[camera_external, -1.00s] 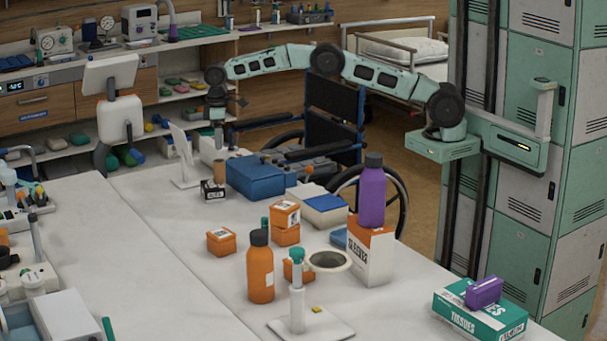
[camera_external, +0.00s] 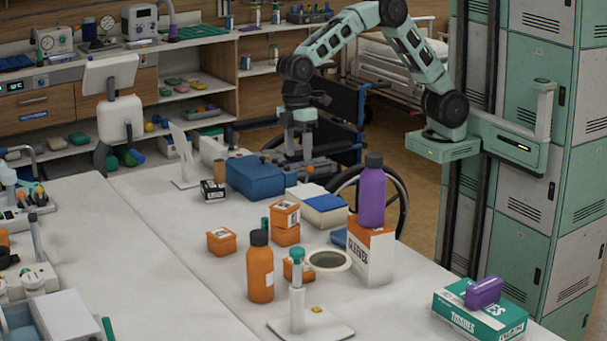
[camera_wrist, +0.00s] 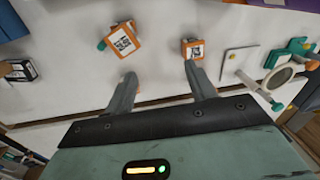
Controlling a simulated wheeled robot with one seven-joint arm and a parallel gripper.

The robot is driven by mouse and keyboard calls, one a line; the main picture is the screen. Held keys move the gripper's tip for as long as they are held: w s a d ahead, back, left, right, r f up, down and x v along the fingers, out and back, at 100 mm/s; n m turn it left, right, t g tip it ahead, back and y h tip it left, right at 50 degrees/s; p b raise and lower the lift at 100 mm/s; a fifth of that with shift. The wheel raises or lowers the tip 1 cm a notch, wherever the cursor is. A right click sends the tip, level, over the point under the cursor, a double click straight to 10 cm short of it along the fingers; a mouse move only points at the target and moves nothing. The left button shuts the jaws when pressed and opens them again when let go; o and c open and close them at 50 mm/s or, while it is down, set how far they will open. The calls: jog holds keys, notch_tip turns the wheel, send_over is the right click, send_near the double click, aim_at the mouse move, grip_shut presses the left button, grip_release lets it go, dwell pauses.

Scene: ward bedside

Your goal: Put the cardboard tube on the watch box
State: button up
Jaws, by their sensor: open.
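A small black box with a white label (camera_external: 213,190), left of the blue box, may be the watch box. It shows at the left of the wrist view (camera_wrist: 20,70). My gripper (camera_external: 303,152) hangs pointing down above the table's far side, right of both. In the wrist view its two fingers (camera_wrist: 160,72) are apart with nothing between them; bare white table shows beyond.
A blue box (camera_external: 255,177) stands near my gripper. Several orange boxes (camera_external: 221,241), an orange bottle (camera_external: 260,268), a purple bottle (camera_external: 372,192) on a carton (camera_external: 371,250) and a tissue box (camera_external: 480,313) crowd the right.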

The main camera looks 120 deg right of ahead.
jog(key=s+a+n, duration=0.3)
jog(key=s+a, duration=0.9)
jog(key=a, duration=0.1)
jog(key=s+a+f+n, duration=0.1)
jog(key=s, duration=1.2)
jog(key=s+a+f+n, duration=0.1)
jog(key=s+f+n, duration=0.1)
jog(key=s, duration=1)
jog(key=shift+s+a+f+n+h, duration=0.2)
jog(key=shift+s+a+n+h, duration=0.1)
jog(key=shift+s+a+h, duration=0.1)
jog(key=shift+o, duration=0.6)
jog(key=shift+w, duration=0.1)
